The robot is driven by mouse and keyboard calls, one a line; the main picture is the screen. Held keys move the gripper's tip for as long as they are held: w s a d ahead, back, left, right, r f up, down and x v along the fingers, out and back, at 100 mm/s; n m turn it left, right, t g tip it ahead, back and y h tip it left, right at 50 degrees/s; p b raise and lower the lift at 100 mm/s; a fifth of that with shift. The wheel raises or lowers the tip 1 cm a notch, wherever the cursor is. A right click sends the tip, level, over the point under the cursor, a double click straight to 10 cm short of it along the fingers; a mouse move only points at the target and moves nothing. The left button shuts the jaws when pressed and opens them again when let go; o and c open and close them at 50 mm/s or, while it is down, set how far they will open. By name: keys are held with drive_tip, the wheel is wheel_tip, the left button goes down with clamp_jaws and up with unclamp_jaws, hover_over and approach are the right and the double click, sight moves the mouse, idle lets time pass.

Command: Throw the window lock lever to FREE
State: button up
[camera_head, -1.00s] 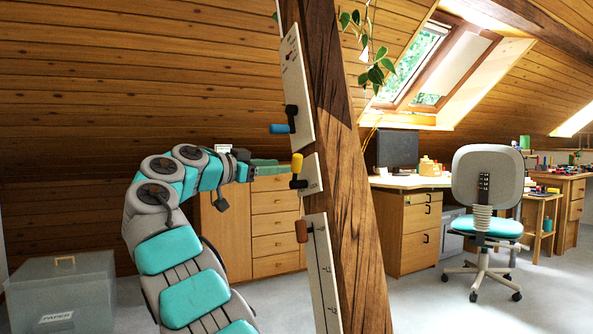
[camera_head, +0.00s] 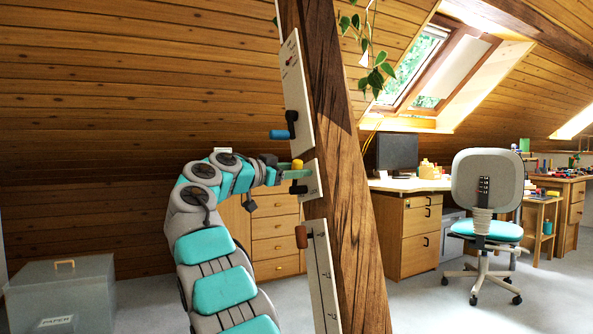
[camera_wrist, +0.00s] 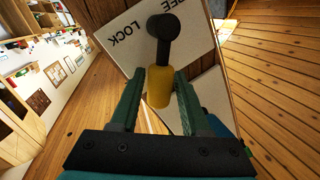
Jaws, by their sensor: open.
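The window lock lever has a yellow handle (camera_head: 297,164) on a black arm, mounted on the middle white plate (camera_head: 310,182) of the slanted timber brace. In the wrist view the yellow handle (camera_wrist: 159,90) lies between my gripper's two green fingers (camera_wrist: 160,78). Its black pivot (camera_wrist: 164,26) is beyond the fingertips, beside the lettering "LOCK" and a partly hidden word ending in "EE". My gripper (camera_head: 296,173) is open around the handle; I cannot tell whether either finger touches it.
A blue-handled lever (camera_head: 281,134) sits above on the upper plate, and a brown-handled one (camera_head: 301,236) sits below. The timber brace (camera_head: 345,200) stands right of my arm. A grey paper bin (camera_head: 62,292) stands at lower left. A desk and chair (camera_head: 487,195) are farther right.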

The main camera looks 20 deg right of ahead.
drive_tip(key=shift+c, duration=0.3)
clamp_jaws()
idle(1.0)
